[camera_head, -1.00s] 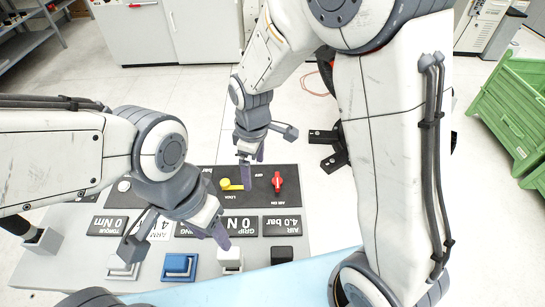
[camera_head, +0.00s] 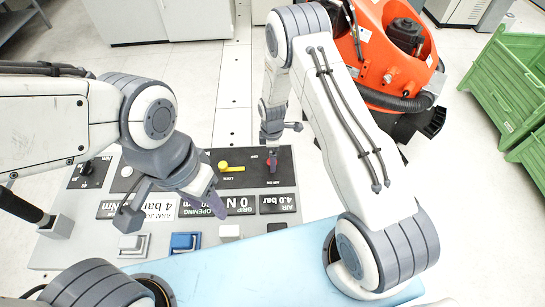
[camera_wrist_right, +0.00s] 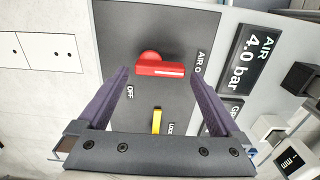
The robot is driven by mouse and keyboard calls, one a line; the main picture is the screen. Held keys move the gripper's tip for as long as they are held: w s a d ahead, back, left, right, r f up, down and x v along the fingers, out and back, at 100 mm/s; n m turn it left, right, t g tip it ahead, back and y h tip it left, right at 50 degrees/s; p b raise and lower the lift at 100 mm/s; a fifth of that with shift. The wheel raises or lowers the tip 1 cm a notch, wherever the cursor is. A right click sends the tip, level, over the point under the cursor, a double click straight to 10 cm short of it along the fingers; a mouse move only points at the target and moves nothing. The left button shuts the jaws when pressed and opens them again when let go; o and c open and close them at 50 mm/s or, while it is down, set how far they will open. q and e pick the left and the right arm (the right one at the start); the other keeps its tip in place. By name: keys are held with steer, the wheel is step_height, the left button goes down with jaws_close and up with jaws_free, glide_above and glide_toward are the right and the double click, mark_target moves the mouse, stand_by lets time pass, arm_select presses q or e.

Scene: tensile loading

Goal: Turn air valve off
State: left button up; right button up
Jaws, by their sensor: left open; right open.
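The red air valve handle (camera_wrist_right: 160,66) sits on a dark panel (camera_wrist_right: 160,20) in the right wrist view. It lies sideways, pointing right to the "AIR O…" label, with "OFF" printed below left. My right gripper (camera_wrist_right: 160,74) is open, with one purple finger on each side of the handle; I cannot tell whether they touch it. In the head view the red handle (camera_head: 272,162) is partly hidden by my right gripper (camera_head: 274,148). My left gripper (camera_head: 170,212) is open and empty above the front of the console.
A yellow lock handle (camera_head: 231,167) is left of the valve. The air display (camera_head: 278,203) reads 4.0 bar. Blue (camera_head: 185,242) and white switches line the console front. An orange machine (camera_head: 385,70) stands behind my right arm, and green crates (camera_head: 510,85) stand at right.

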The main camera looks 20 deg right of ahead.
steer(key=shift+f, duration=1.3)
steer(key=c, duration=1.1)
